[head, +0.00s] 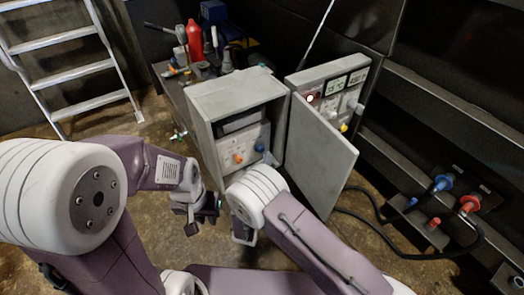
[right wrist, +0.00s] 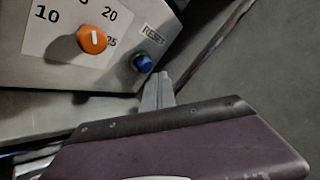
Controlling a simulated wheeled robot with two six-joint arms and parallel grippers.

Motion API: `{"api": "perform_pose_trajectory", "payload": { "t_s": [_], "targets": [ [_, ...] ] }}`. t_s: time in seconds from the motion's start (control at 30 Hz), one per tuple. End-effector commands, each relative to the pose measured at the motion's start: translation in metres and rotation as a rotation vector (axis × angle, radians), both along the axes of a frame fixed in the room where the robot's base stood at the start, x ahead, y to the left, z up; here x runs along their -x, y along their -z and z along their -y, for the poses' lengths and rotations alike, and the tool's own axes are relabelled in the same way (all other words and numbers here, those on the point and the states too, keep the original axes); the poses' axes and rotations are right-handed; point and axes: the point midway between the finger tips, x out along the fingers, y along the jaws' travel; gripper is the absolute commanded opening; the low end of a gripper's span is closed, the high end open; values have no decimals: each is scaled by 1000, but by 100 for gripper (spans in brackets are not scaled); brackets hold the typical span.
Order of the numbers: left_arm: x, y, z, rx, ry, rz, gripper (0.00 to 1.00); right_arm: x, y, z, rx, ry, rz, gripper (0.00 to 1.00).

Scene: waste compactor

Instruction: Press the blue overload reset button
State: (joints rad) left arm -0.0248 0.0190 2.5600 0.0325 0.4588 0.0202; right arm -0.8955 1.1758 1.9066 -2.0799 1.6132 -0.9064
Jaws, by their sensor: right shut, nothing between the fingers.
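The blue reset button (right wrist: 143,63) sits on the grey panel below a "RESET" label. In the head view the blue button (head: 259,147) shows inside the open cabinet (head: 198,128), right of the orange knob (head: 238,158). My right gripper (right wrist: 159,82) is shut and empty. Its fingertips are just below and right of the button in the right wrist view; I cannot tell whether they touch it. In the head view my right wrist hides most of that gripper. My left gripper (head: 205,212) hangs low in front of the cabinet, away from the button; its opening is unclear.
The cabinet door (head: 318,150) stands open at the right, beside my right arm. A grey control box (head: 330,85) stands behind it. Red and blue connectors with black cables are at the far right. A ladder (head: 70,65) leans at the left.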

Motion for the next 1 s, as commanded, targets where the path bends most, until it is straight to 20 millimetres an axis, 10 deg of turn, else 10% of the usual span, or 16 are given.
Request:
{"api": "perform_pose_trajectory", "payload": {
  "t_s": [1.0],
  "targets": [
    [0, 0, 0, 0, 0, 0, 20, -7, 0, -5, 0, 0, 0, 0]
  ]
}}
